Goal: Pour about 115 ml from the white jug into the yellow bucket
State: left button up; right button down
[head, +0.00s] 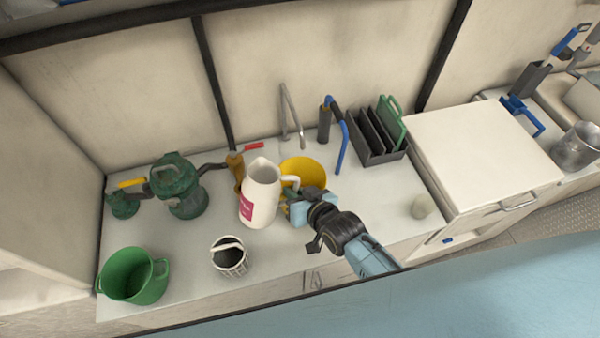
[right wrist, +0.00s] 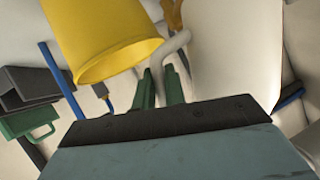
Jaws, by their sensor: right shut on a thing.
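The white jug (head: 260,197), with a pink label, stands roughly upright near the middle of the counter. My right gripper (head: 290,193) is shut on its handle, at the jug's right side. In the right wrist view the gripper's fingers (right wrist: 160,86) close on the white handle (right wrist: 177,45), beside the jug's body (right wrist: 235,50). The yellow bucket (head: 312,171) is just behind and right of the jug, partly hidden by the jug and gripper. It also shows in the right wrist view (right wrist: 105,38). I cannot tell whether the jug touches the counter. My left gripper is out of view.
Green pump-like fittings (head: 180,187) stand left. A faucet (head: 291,115), a dark rack (head: 376,142) and a blue-handled tool (head: 342,148) are behind. A pale cup (head: 422,206) stands right.

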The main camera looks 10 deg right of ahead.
jog(key=shift+a+r+n+h, duration=0.1)
jog(key=shift+r+n+h, duration=0.05)
jog(key=shift+n+h, duration=0.2)
jog(key=shift+r+n+t+h, duration=0.2)
jog(key=shift+n+t+h, duration=0.15)
jog(key=shift+n+t, duration=0.2)
dwell(0.4)
